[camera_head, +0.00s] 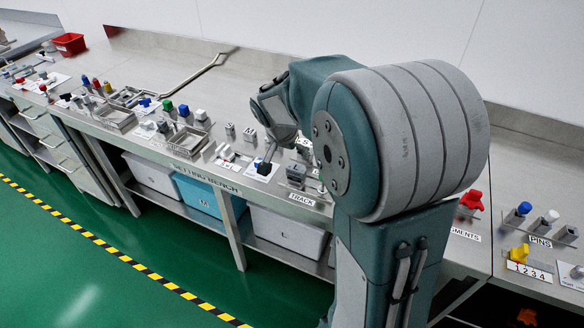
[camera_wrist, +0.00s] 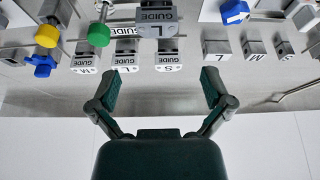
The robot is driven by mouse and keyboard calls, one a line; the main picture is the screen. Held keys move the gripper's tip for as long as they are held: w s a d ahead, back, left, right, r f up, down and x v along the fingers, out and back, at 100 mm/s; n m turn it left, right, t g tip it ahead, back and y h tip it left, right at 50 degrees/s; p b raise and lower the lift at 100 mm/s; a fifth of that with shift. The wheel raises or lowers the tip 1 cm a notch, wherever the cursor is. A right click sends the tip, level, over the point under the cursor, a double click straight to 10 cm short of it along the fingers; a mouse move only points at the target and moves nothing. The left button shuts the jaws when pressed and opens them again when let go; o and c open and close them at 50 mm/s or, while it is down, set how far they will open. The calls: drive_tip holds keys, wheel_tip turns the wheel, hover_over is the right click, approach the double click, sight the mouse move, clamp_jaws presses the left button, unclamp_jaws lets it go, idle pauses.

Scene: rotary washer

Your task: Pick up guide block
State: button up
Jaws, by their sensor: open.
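In the wrist view several grey guide blocks stand in a row, with labels upside down: one marked M (camera_wrist: 85,57), one marked L (camera_wrist: 125,55) and one marked S (camera_wrist: 168,57). A larger-looking block marked L GUIDE (camera_wrist: 157,20) shows above them, beyond the row in the picture. My gripper (camera_wrist: 160,84) is open and empty. Its two fingers are spread wide below the row, with the L and S blocks lying between them in the picture. I cannot tell the depth gap. In the head view my arm hides much of this part of the bench.
Plain L (camera_wrist: 217,48), M (camera_wrist: 254,48) and S blocks stand to the right in the wrist view. Yellow (camera_wrist: 47,36) and green (camera_wrist: 98,35) knobs stand close at the left. The steel bench (camera_head: 150,55) runs leftward; grey and blue bins sit below it.

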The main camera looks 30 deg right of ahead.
sight(296, 168)
drive_tip(key=x, duration=0.6)
drive_tip(key=shift+w+d+f, duration=0.2)
drive_tip(key=shift+s+x, duration=0.2)
drive_tip(key=shift+x, duration=2.55)
drive_tip(key=c, duration=1.2)
